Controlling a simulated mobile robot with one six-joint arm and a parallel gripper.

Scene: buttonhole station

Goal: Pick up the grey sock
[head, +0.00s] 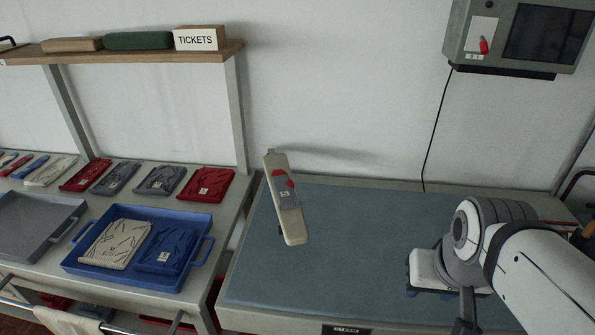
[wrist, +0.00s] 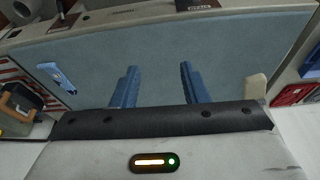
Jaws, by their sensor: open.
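I cannot make out a clear grey sock. In the head view my arm hides most of the gripper.
The blue mat (head: 350,255) is largely clear. A beige upright piece (head: 295,231) with red and grey parts stands at its left. A blue tray (head: 190,279) holds cream and blue folded cloths. A grey tray (head: 35,237), a ticket shelf (head: 130,57) and a wall screen (head: 548,35) surround it.

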